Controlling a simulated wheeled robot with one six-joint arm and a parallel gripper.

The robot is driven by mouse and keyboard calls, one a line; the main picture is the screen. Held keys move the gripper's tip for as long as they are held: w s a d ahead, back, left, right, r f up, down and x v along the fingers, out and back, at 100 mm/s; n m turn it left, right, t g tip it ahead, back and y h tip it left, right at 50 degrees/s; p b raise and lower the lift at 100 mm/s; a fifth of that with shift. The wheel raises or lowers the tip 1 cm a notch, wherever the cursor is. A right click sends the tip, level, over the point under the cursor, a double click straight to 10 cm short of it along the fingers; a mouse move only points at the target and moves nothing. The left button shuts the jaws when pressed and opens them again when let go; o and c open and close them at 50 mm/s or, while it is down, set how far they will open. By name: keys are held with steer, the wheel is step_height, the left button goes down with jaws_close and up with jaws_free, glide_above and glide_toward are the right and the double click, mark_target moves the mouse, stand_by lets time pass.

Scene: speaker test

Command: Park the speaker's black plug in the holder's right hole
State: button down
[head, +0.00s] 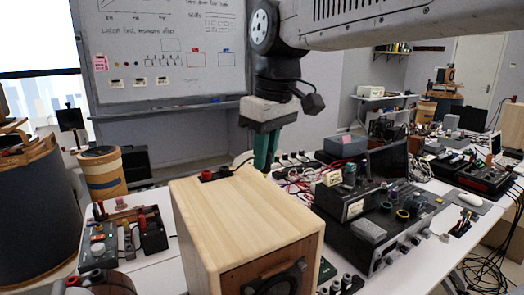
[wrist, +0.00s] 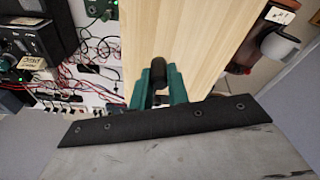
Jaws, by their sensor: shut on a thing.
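The speaker is a light wooden box (head: 245,205) in the middle of the head view, with a dark round driver (head: 280,280) on its front. Its wood also shows in the wrist view (wrist: 205,35). My gripper (head: 266,168) points down behind the speaker's far edge, its green fingertips partly hidden. In the wrist view my gripper (wrist: 159,85) is shut on the black plug (wrist: 158,74), which sits between the green fingers. A thin black lead arcs to it from the speaker's rear edge, beside a red piece (head: 207,176). I cannot make out the holder for certain.
A grey knobbed box (head: 96,245) and a black block with a red top (head: 151,231) stand left of the speaker. Black instruments (head: 375,220) and tangled leads crowd the right. A whiteboard (head: 165,50) hangs behind. Some bare white table (head: 150,270) shows at left.

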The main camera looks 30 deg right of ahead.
steer(key=shift+r, duration=1.95)
